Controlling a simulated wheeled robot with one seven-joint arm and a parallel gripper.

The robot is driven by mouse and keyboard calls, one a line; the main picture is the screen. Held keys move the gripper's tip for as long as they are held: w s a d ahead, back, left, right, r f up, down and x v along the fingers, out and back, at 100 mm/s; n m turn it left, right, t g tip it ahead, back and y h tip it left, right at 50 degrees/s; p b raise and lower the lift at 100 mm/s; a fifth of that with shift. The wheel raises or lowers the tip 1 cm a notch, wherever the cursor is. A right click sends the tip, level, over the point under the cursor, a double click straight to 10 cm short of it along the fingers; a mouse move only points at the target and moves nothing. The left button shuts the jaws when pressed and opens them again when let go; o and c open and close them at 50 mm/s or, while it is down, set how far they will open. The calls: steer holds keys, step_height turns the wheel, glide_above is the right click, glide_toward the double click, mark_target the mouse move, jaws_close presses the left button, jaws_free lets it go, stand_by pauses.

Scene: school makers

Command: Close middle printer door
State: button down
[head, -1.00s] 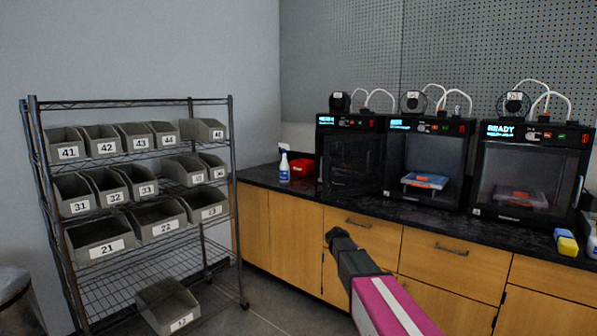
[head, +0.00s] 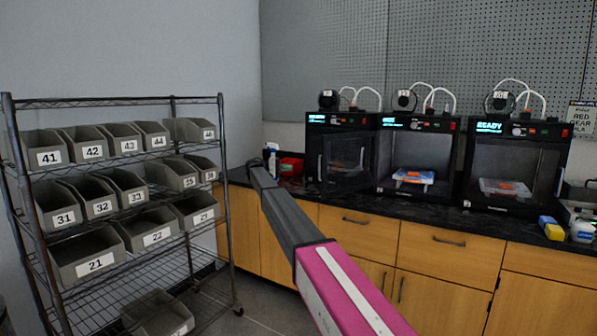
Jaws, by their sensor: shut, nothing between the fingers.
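The middle printer (head: 418,122) stands on the dark counter between two similar black printers. Its front is open, showing an orange and blue piece on a bed inside. A dark see-through door panel (head: 347,165) stands in front of the left printer, with a pale upright handle at its left edge. It appears to be the middle printer's door, swung wide to the left; its hinge is hard to make out. My gripper (head: 254,167) is shut and empty, left of this panel and apart from it in the picture, overlapping the counter's left end.
The left printer (head: 327,119) and right printer (head: 515,128) flank the middle one. A spray bottle (head: 271,158) and red bin (head: 291,166) are at the counter's left end. A wire shelf (head: 225,200) of grey bins stands left. A yellow-blue sponge (head: 551,228) lies right.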

steer(key=s+d, duration=0.3)
steer(key=d, duration=0.9)
steer(key=shift+s, duration=0.3)
steer(key=shift+f, duration=0.1)
